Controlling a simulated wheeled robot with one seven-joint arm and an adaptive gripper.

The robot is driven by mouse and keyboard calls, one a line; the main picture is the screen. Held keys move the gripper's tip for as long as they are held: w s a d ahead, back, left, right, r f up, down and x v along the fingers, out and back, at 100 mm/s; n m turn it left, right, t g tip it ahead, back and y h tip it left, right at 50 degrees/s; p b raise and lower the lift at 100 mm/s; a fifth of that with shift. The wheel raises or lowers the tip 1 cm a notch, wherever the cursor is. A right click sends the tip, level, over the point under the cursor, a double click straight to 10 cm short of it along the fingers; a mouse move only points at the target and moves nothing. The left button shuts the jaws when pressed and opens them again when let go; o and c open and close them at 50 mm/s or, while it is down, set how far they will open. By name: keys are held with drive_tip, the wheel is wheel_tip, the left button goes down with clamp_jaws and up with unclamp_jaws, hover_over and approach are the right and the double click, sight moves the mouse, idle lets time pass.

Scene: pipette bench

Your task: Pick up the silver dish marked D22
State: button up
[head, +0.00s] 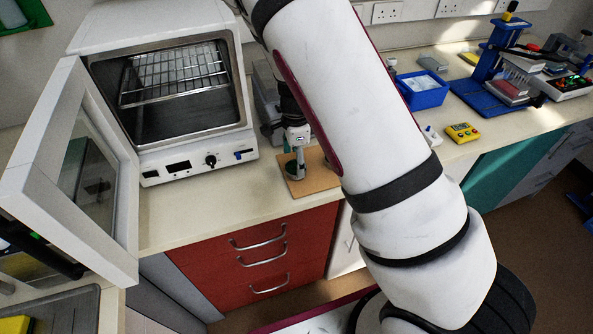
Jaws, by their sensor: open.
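My gripper (296,166) points down over a brown board (320,182) on the bench, just right of the oven. It is small in the picture, with its jaws apart. I cannot make out a silver dish or any D22 mark; the gripper and my arm cover part of the board and the bench behind it. I cannot tell whether the fingers touch anything.
A white oven (200,165) stands at the left with its door (62,165) swung open and a wire rack (172,75) inside. Right of my arm are a blue bin (422,98), a yellow device (462,132) and a blue stand (487,65). Red drawers (215,250) lie below the bench.

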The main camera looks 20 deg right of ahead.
drive_tip(key=shift+f, duration=1.45)
drive_tip(key=c, duration=1.2)
drive_tip(key=shift+c, duration=0.2)
